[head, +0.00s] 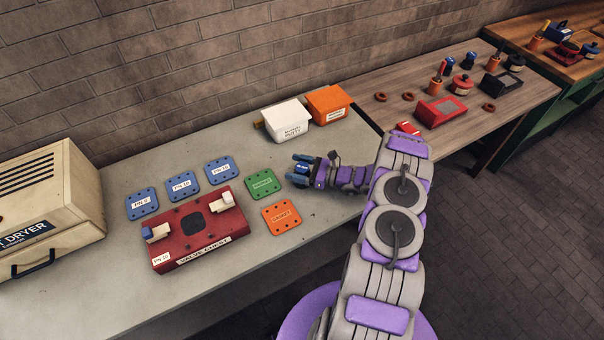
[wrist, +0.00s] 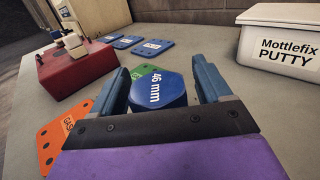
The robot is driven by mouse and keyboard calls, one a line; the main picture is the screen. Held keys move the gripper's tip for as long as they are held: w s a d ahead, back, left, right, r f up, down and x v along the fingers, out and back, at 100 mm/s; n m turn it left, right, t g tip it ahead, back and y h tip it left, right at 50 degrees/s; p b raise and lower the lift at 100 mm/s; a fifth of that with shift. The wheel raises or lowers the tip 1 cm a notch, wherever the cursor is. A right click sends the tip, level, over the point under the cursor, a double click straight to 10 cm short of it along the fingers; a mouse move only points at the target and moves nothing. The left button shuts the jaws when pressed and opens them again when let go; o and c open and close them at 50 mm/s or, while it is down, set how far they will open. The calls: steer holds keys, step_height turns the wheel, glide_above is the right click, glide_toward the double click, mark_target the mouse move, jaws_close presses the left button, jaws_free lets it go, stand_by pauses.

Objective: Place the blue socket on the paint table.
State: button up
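The blue socket (wrist: 158,88), a hexagonal piece marked "46 mm", shows between the fingers of my gripper (wrist: 165,85) in the wrist view. A narrow gap shows between it and the right finger; it lies close to the left finger. In the head view my gripper (head: 299,169) is low over the grey bench, fingers spread around the blue socket (head: 303,168). The socket's underside is hidden. A wooden table (head: 380,83) with red items and pots stands to the right, and a green-framed table (head: 548,66) beyond it. I cannot read which is the paint table.
The grey bench (head: 320,245) holds a red valve chest (head: 205,235), blue plates (head: 181,187), a green gasket (head: 263,184), an orange gasket (head: 281,217), a white putty box (head: 287,122), an orange box (head: 328,103) and a dryer (head: 48,210). A brick wall runs behind.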

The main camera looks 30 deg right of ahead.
steer(key=shift+d, duration=0.1)
steer(key=shift+c, duration=1.4)
jaws_close()
steer(key=shift+r, duration=0.2)
steer(key=shift+r, duration=0.6)
steer(key=shift+s+d+r+p, duration=0.1)
steer(key=shift+s+r+p, duration=0.15)
steer(key=shift+r, duration=0.3)
steer(key=shift+s+d+r+p, duration=0.1)
steer(key=shift+s+r+p, duration=0.15)
steer(key=shift+r, duration=0.3)
steer(key=s+d+p, duration=0.1)
steer(key=s+d, duration=0.1)
steer(key=s, duration=0.5)
steer(key=s+d+r+p, duration=0.1)
steer(key=s+d, duration=0.2)
steer(key=s, duration=0.3)
steer(key=shift+s+r, duration=0.2)
steer(key=shift+s, duration=0.2)
